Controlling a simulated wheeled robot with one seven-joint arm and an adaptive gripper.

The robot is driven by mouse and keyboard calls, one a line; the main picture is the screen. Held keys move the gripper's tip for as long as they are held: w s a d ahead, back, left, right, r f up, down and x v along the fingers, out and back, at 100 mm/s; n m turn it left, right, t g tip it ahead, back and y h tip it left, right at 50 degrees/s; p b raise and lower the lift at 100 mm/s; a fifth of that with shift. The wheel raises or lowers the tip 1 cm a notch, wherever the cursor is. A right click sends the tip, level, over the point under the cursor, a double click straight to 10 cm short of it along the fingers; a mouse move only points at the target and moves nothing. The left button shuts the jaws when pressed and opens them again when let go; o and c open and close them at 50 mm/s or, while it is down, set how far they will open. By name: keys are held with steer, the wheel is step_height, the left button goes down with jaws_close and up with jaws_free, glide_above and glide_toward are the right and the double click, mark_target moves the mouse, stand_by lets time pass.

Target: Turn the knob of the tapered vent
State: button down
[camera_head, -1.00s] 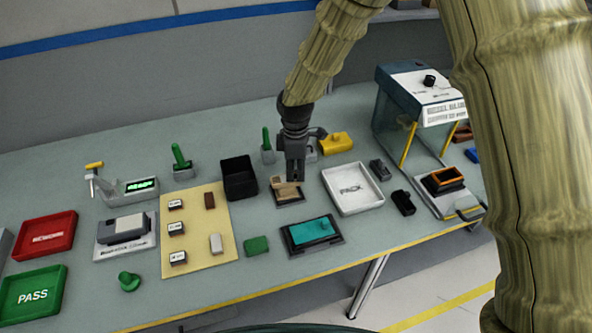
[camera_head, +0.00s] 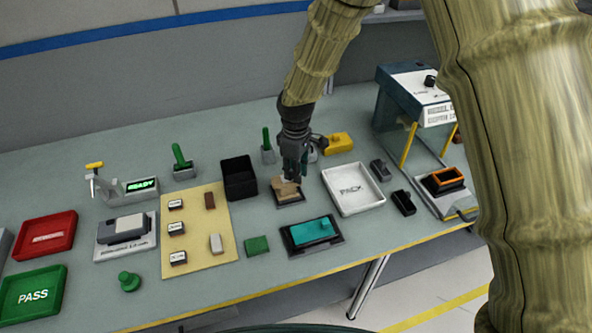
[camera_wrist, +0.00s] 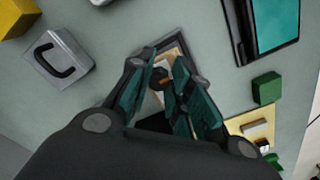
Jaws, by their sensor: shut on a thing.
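The tapered vent is a small tan piece (camera_head: 287,190) on a dark-rimmed base plate (camera_head: 291,200) near the middle of the bench. My gripper (camera_head: 291,178) points down onto its top and is shut on its knob. In the wrist view my gripper's teal fingers (camera_wrist: 164,78) close in over the vent, and a little of its tan surface (camera_wrist: 172,58) shows between them. A small orange-brown bit shows at the fingertips. The fingers hide most of the knob, so its exact angle cannot be told.
A black bin (camera_head: 239,178) stands just left of the vent and the white PACK tray (camera_head: 352,207) just right. A teal-topped module (camera_head: 312,233) lies in front. A green post (camera_head: 267,146) and a yellow item (camera_head: 338,142) stand behind.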

stand_by(0.3)
steer(key=c, duration=1.3)
jaws_free()
steer(key=shift+r, duration=0.1)
step_height(320, 180, up, 12)
